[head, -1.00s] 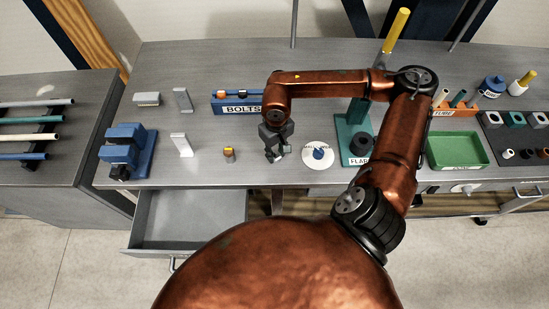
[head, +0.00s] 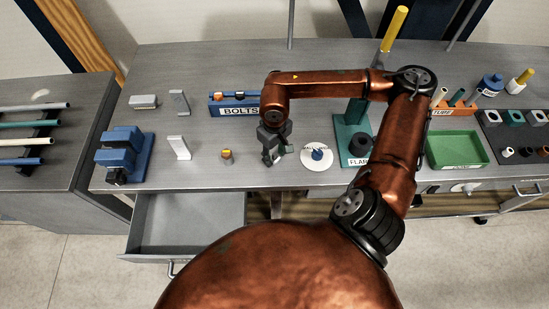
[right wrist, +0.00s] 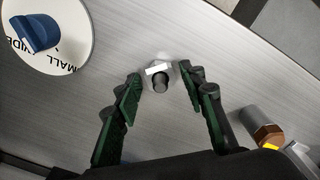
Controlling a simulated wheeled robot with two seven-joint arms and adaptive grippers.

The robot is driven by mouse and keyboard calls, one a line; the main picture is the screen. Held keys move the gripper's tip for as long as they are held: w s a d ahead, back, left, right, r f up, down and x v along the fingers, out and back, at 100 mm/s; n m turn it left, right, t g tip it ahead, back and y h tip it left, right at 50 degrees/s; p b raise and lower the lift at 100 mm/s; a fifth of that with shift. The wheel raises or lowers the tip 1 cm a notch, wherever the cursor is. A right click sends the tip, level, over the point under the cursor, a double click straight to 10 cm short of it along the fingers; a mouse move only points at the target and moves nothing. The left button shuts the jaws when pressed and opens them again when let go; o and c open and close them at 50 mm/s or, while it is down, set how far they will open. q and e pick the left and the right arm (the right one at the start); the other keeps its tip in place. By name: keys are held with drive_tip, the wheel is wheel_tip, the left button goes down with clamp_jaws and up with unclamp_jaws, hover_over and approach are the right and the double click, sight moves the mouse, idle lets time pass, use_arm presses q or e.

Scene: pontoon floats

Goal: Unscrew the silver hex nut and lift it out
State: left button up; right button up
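The silver hex nut (right wrist: 157,68) shows in the right wrist view, with the dark round end of a post (right wrist: 160,83) at it. My right gripper (right wrist: 162,82) is open, with one green-padded finger on each side of the nut and post. Gaps show on both sides in that view; how high the fingertips are relative to the nut I cannot tell. In the head view my right gripper (head: 272,160) points down over the bench and hides the nut. My left gripper is not in view.
A white disc with a blue knob (head: 317,154) stands close to the right of the gripper. A short post with a copper hex top (head: 227,156) stands to its left. The BOLTS rack (head: 238,111) is behind. A drawer (head: 190,222) hangs open below the bench front.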

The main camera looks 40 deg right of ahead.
drive_tip(key=m, duration=0.4)
drive_tip(key=shift+f+b, duration=0.15)
drive_tip(key=shift+b, duration=0.25)
drive_tip(key=m, duration=0.4)
drive_tip(key=shift+b, duration=0.3)
drive_tip(key=m, duration=0.5)
drive_tip(key=shift+m+b, duration=0.3)
drive_tip(key=shift+b, duration=0.05)
drive_tip(key=m, duration=0.9)
drive_tip(key=shift+b, duration=0.4)
drive_tip(key=m, duration=0.4)
drive_tip(key=shift+m, duration=0.3)
drive_tip(key=m, duration=0.8)
